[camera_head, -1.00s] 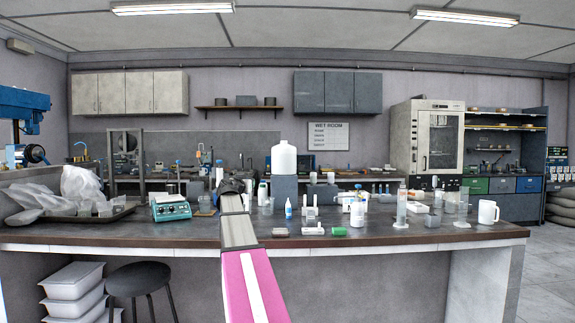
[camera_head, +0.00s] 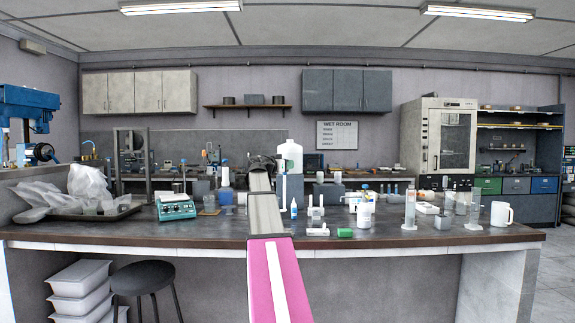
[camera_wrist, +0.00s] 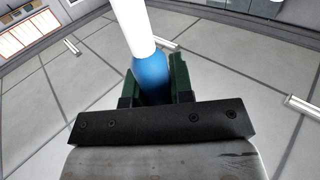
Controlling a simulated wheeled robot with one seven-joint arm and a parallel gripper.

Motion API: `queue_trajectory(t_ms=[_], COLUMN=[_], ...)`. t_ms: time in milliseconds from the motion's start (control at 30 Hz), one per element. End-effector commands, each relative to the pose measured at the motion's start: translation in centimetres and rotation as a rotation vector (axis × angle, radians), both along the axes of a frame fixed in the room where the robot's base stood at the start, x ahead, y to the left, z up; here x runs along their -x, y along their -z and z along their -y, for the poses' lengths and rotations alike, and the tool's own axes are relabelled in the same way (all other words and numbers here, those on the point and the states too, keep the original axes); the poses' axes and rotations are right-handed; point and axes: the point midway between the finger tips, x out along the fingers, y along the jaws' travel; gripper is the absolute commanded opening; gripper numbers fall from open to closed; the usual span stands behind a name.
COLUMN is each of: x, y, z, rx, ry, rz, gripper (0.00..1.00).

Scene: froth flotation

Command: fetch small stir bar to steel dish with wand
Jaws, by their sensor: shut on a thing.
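My gripper (camera_head: 265,163) is above the middle of the bench, in front of the white jug. In the wrist view, its green-padded fingers (camera_wrist: 155,88) are shut on the wand's blue grip. I cannot make out the small stir bar. I cannot pick out the steel dish for sure among the small items on the bench.
A tray of bags stands at left. A stool (camera_head: 142,279) stands in front.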

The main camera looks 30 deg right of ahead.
Motion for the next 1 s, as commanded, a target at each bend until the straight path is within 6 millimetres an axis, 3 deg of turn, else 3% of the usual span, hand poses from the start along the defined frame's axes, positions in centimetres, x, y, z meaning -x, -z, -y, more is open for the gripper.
queue_trajectory(t_ms=[500,1000], x=[0.0,0.0], y=[3.3,3.7], z=[0.0,0.0], rx=[0.0,0.0], ry=[-0.001,-0.001], rz=[0.0,0.001], gripper=[0.0,0.0])
